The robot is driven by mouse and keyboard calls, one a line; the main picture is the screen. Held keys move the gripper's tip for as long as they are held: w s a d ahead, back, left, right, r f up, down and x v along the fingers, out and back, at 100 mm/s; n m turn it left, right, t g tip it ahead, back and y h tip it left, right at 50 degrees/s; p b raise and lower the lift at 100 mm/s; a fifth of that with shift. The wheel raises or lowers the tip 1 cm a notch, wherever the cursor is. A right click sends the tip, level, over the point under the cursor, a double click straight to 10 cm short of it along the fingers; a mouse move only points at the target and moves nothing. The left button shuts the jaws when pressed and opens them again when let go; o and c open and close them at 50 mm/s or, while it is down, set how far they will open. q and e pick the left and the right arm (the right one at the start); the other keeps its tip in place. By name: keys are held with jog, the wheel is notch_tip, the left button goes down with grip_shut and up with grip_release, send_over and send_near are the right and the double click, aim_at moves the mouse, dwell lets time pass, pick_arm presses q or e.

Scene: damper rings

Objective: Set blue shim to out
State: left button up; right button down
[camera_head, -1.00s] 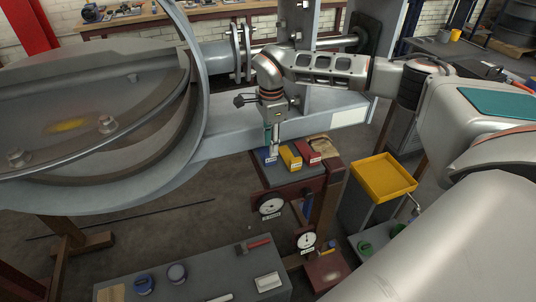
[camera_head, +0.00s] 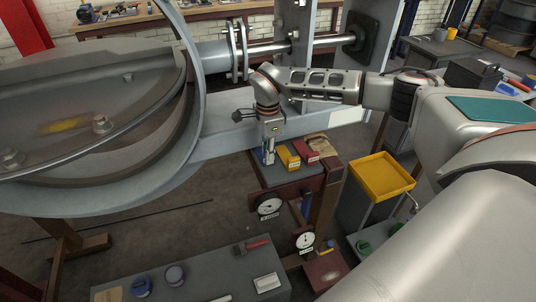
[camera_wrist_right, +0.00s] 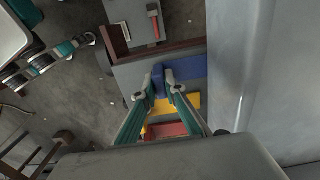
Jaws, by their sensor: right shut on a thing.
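The blue shim (camera_head: 264,159) is at the left end of a row with a yellow and a red block on a small stand. In the right wrist view the blue shim (camera_wrist_right: 190,67) is a flat slab with a raised part between my fingertips. My right gripper (camera_head: 268,157) points down over it. It is shut on the raised part, and its two teal fingers show in the right wrist view (camera_wrist_right: 161,80). The gripper hides part of the shim in the head view. My left gripper is outside the head view; a teal jointed part (camera_wrist_right: 58,50), seemingly mine, shows in the right wrist view.
The yellow block (camera_head: 288,157) and red block (camera_head: 306,151) sit close to the right. A large grey pipe flange (camera_head: 200,160) is on the left. A yellow tray (camera_head: 382,174) stands at right.

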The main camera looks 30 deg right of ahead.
jog(key=shift+s+r, duration=0.1)
jog(key=shift+s, duration=0.05)
jog(key=s+p, duration=0.2)
jog(key=s+a+p, duration=0.1)
jog(key=p, duration=0.1)
jog(key=shift+s+r, duration=0.2)
jog(key=shift+s, duration=0.2)
jog(key=shift+s+f+p, duration=0.1)
jog(key=shift+s+p, duration=0.25)
jog(key=shift+p, duration=0.1)
jog(key=shift+s+a+f, duration=0.15)
jog(key=shift+s+f, duration=0.1)
jog(key=shift+f, duration=0.05)
jog(key=c, duration=2.1)
grip_release()
jog(key=shift+s, duration=0.1)
jog(key=shift+r, duration=0.1)
